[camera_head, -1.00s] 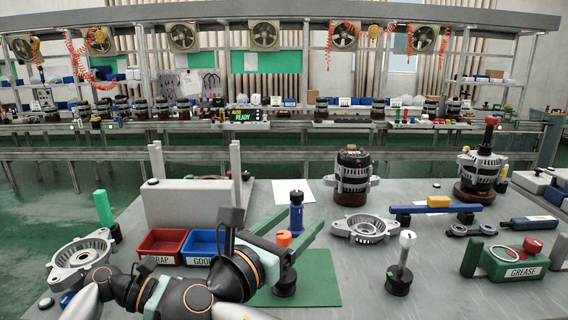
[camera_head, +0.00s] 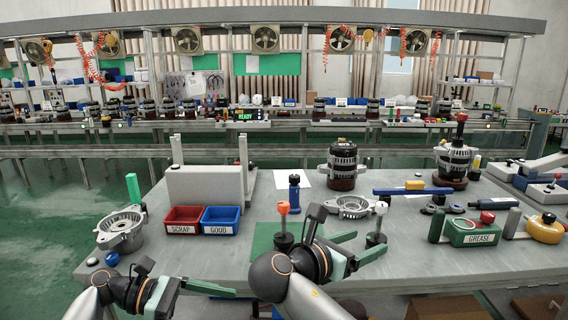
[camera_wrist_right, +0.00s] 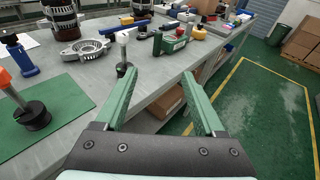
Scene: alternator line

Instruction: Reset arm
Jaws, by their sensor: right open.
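My right gripper (camera_head: 369,240) is open and empty near the front edge of the grey table (camera_head: 400,268), its green fingers pointing right. My left gripper (camera_head: 234,292) is low at the front left, in front of the table. One green finger shows pointing right, and its opening is unclear.
An orange-topped post (camera_head: 284,222) stands on the green mat (camera_head: 264,236), and a white-topped post (camera_head: 378,222) is just beyond my right gripper. Red (camera_head: 184,229) and blue (camera_head: 220,229) bins, a ring-shaped housing (camera_head: 353,206) and a grease box (camera_head: 474,231) stand on the table. Floor is free at right.

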